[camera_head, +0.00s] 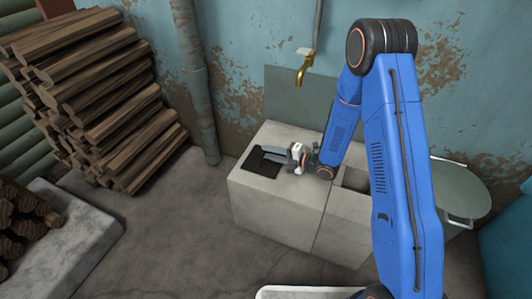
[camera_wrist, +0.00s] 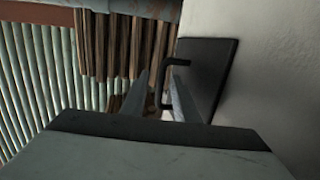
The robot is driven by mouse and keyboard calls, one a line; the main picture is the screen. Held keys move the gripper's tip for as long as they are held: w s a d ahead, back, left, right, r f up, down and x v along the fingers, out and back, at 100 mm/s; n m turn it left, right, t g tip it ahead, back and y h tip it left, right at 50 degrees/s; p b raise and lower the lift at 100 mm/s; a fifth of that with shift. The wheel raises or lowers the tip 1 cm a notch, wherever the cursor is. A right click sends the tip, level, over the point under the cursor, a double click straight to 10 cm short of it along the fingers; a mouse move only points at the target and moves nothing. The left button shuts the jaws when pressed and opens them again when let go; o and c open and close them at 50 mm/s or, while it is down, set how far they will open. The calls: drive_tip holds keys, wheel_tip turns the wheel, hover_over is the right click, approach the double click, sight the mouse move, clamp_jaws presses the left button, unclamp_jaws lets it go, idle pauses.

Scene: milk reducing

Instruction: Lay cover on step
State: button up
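The cover (camera_head: 258,163) is a black square plate and lies flat on the left part of the pale concrete block, which I take to be the step (camera_head: 262,187). In the wrist view the cover (camera_wrist: 213,70) lies against the pale surface at the right, with its black bar handle (camera_wrist: 161,80) standing out from it. My gripper (camera_head: 279,153) is just over the cover and hides part of it. In the wrist view my gripper's grey fingers (camera_wrist: 160,90) stand apart, with the handle between them and gaps visible on both sides.
A dark opening (camera_head: 355,179) shows in the block right of the cover, partly behind my arm. A brass tap (camera_head: 304,68) hangs on the wall above. A round green-grey lid (camera_head: 462,186) is at the right. Stacked logs (camera_head: 95,95) stand at the left, with bare floor (camera_head: 175,235) between.

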drive_tip(key=v, duration=0.9)
drive_tip(key=shift+s+d+r, duration=0.1)
drive_tip(key=shift+s+d, duration=0.1)
drive_tip(key=shift+d, duration=0.15)
drive_tip(key=shift+w, duration=0.1)
drive_tip(key=w+d+r+m+t+h, duration=0.3)
drive_tip(key=d+r+m+h, duration=0.85)
drive_tip(key=d+r, duration=0.4)
drive_tip(key=s+d+r+m+g+h, duration=0.1)
drive_tip(key=s+d+r+m+h, duration=0.2)
drive_tip(key=s+d+r+m, duration=0.7)
drive_tip(key=s+a+r+m+g, duration=0.1)
drive_tip(key=s+m, duration=0.3)
drive_tip(key=s, duration=1)
drive_tip(key=s+a+r+m+g, duration=0.2)
drive_tip(key=s+m, duration=0.3)
drive_tip(key=s, duration=0.9)
drive_tip(key=shift+s+a+g, duration=0.2)
drive_tip(key=shift+g, duration=0.4)
drive_tip(key=shift+d+m, duration=0.1)
drive_tip(key=shift+m, duration=0.15)
